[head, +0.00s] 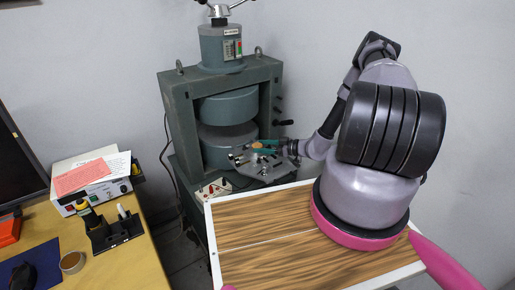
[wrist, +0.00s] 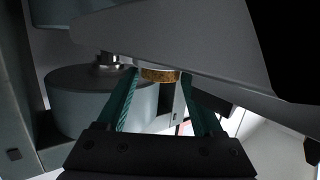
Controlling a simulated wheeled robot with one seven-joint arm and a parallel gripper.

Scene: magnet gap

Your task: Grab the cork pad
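The cork pad (wrist: 160,75) is a small golden-brown disc near the middle of the wrist view, just under the edge of a large pale grey part. My gripper (wrist: 159,72) has two teal fingers spread apart, with the pad showing between their tips. A narrow gap seems to separate the pad from each finger. In the head view my gripper (head: 266,147) is at the right front of the magnet, beside the gap between its poles. A small tan spot there may be the pad, but it is too small to be sure.
The grey-green magnet frame (head: 181,120) holds an upper pole (head: 228,107) and a lower pole (head: 226,150). A metal plate with fittings (head: 262,168) lies below my gripper. A white-edged wooden top (head: 262,215) is in front. A desk (head: 125,262) with tools stands left.

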